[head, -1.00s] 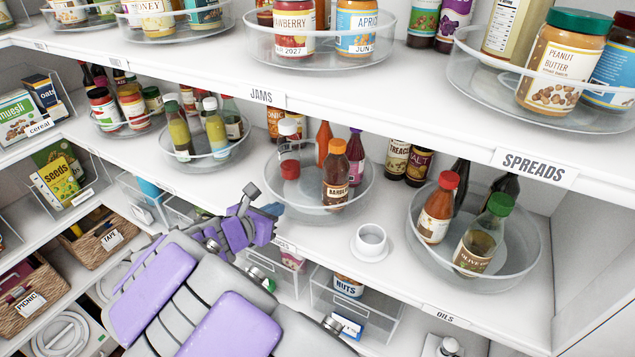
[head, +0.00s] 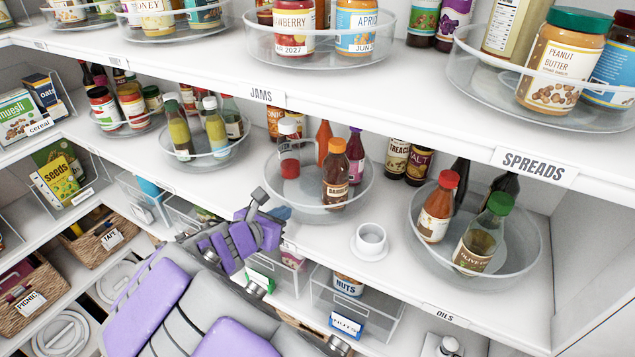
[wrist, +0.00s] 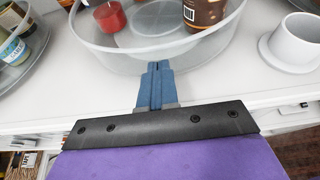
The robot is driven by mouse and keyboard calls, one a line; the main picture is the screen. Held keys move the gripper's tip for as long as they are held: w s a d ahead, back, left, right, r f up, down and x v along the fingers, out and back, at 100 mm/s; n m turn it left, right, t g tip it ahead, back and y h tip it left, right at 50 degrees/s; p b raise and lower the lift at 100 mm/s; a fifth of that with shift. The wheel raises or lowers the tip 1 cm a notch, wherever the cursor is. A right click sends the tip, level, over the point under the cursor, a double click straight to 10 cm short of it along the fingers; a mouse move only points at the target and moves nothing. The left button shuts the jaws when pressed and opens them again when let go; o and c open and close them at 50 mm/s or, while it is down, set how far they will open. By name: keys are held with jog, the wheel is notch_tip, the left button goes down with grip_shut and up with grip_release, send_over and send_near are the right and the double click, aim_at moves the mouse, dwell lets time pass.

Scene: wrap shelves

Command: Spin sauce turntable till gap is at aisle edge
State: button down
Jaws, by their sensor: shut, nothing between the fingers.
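The sauce turntable (head: 318,212) is a clear round tray on the middle shelf. It holds a brown barbecue bottle (head: 336,176) at front right, a clear white-capped bottle with red in its base (head: 290,167) at left, an orange-red bottle (head: 323,143) at the back and a dark purple-capped bottle (head: 355,158) at back right. Its front left floor is bare. My gripper (head: 278,212) is at its front left edge. In the wrist view my gripper (wrist: 155,68) is shut and empty, its tips at the tray's front wall (wrist: 105,58); I cannot tell whether they touch.
Another bottle turntable (head: 205,160) is to the left. The shelf above (head: 330,92) overhangs the back. Clear bins sit below.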

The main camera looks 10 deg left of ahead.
jog(key=shift+d, duration=0.1)
jog(key=shift+s+d, duration=0.2)
jog(key=shift+d, duration=0.8)
